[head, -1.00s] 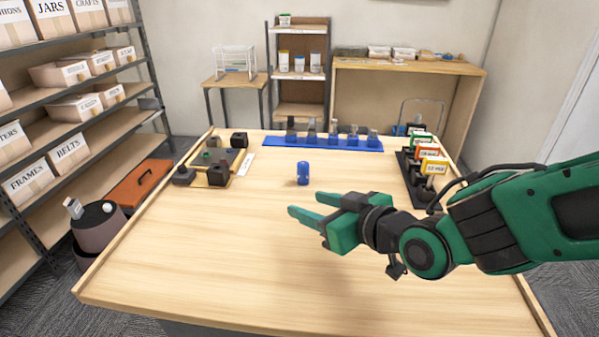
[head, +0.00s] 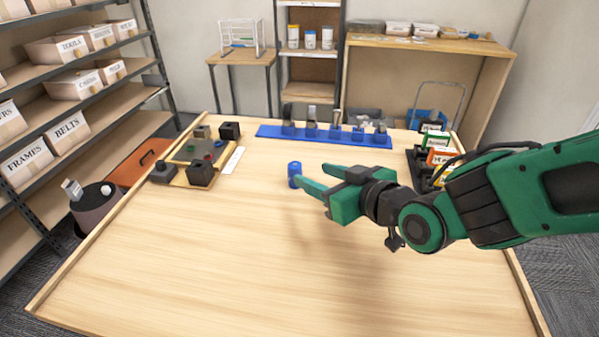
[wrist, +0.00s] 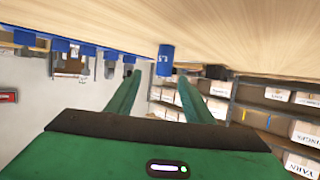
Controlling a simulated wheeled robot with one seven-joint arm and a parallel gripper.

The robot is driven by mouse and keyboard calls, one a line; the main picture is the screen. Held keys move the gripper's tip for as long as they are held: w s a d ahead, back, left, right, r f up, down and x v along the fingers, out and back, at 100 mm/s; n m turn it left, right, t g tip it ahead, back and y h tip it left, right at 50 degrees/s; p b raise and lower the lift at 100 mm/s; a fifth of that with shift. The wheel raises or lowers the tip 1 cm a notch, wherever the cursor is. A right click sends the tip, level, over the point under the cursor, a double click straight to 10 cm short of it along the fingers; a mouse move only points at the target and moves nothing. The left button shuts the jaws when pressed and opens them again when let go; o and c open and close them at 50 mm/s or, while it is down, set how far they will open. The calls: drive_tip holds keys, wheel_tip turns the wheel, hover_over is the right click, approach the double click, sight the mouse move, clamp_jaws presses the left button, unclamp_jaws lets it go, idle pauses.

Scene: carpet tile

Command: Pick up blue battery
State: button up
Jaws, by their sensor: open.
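The blue battery (head: 294,174) is a small blue cylinder standing upright on the bare wooden table (head: 230,260). In the wrist view the battery (wrist: 165,60) shows beyond the fingertips, between their lines. My gripper (head: 312,192) is open, its two green fingers pointing left toward the battery in the head view. One fingertip overlaps the battery's right edge in the picture; I cannot tell whether they touch. In the wrist view my gripper (wrist: 157,80) has nothing between its fingers.
A blue rack (head: 325,137) with several grey items stands at the back. A wooden tray (head: 178,172) with dark blocks is at the left. Black holders with coloured cards (head: 437,156) stand at the right. The table's front and middle are clear.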

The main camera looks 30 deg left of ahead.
sight(299, 171)
drive_tip(key=shift+s+x, duration=0.15)
drive_tip(key=shift+x, duration=0.8)
drive_tip(key=shift+s+x, duration=0.15)
drive_tip(key=shift+x, duration=3.2)
drive_tip(key=shift+s+f, duration=0.1)
drive_tip(key=shift+c, duration=0.6)
clamp_jaws()
